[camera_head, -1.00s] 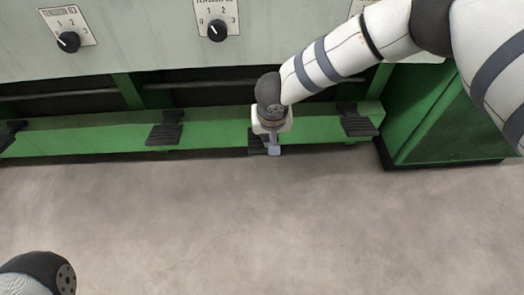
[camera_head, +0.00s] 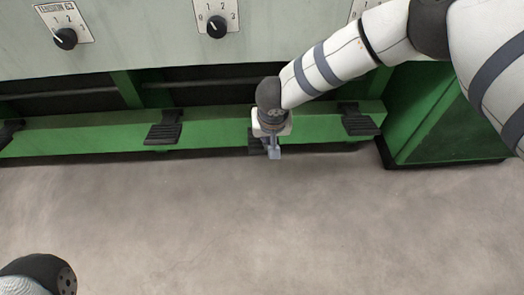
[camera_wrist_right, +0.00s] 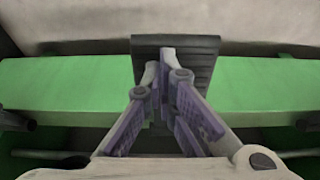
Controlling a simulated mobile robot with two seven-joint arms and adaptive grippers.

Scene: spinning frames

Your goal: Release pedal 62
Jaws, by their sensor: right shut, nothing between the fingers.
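Several dark ribbed foot pedals sit along a green beam (camera_head: 100,139) at the foot of the machine. No number shows on them, so I cannot read which is 62. My right gripper (camera_head: 274,153) is shut and empty, pointing down at one pedal (camera_head: 255,141), and hides much of it. In the right wrist view the shut fingers (camera_wrist_right: 168,58) lie in front of that pedal's ribbed plate (camera_wrist_right: 200,62). I cannot tell whether they touch it. My left gripper is out of view; only part of my left arm shows at the lower left.
Other pedals stand to the left (camera_head: 163,132) and right (camera_head: 357,121). A green cabinet (camera_head: 445,125) stands at the right. Knobs (camera_head: 216,27) are on the grey panel above. The concrete floor (camera_head: 260,225) in front is clear.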

